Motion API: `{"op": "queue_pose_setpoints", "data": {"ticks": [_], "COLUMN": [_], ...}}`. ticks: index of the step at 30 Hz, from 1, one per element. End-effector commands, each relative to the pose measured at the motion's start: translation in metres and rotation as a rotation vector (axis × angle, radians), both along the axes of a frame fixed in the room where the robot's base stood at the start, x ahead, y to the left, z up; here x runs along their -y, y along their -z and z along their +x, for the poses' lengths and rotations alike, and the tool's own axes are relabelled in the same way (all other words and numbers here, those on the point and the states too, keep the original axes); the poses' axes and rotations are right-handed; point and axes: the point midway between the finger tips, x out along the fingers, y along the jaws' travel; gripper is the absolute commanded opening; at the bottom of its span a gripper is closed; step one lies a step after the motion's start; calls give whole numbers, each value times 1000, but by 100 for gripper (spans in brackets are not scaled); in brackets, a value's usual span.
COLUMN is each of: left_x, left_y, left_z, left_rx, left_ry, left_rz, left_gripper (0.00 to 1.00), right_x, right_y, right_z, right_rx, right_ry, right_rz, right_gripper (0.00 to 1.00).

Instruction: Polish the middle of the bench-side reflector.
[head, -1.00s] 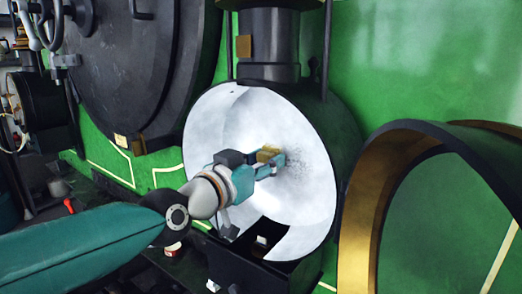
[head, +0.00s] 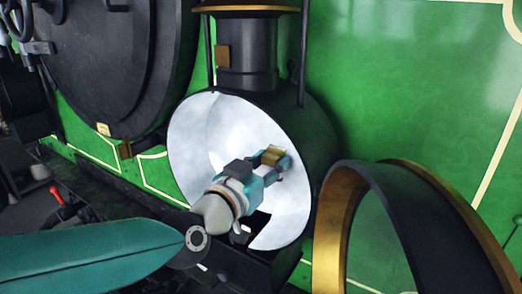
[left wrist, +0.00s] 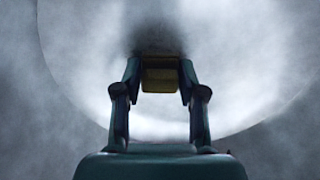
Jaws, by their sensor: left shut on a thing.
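The reflector (head: 207,130) is a large white bowl inside a round black lamp housing. My left gripper (head: 277,164) is in front of the bowl, right of its middle. It is shut on a yellow-brown pad (head: 271,155). In the left wrist view the pad (left wrist: 160,78) sits between the two fingertips, with the pale reflector (left wrist: 235,80) filling the background. A dark smudge (left wrist: 152,38) shows just beyond the pad. I cannot tell whether the pad touches the surface. My right gripper is not in view.
A large black ring with a brass-coloured inner face (head: 335,225) stands close on the right. A black chimney-like column (head: 247,55) rises above the lamp. A round dark door (head: 120,65) is at the left, against green panels (head: 410,80).

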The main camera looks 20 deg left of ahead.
Motion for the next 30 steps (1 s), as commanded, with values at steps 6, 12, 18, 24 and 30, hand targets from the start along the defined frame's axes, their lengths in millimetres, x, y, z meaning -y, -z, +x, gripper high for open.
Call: {"op": "queue_pose_setpoints", "data": {"ticks": [6, 12, 18, 24, 30], "left_x": [9, 23, 38, 40, 30], "left_y": [1, 0, 1, 1, 2], "left_z": [-1, -3, -6, -9, -6], "left_rx": [-2, -1, -2, -2, 2], "left_ry": [3, 6, 5, 1, -2], "left_rz": [1, 2, 2, 2, 1], "left_gripper": [13, 13, 13, 13, 13], "right_x": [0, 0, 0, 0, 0], "right_y": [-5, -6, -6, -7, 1], "right_z": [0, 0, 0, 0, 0], "right_rx": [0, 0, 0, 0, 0], "right_ry": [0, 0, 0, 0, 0], "right_rz": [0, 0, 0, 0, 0], "right_gripper": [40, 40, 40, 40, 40]}}
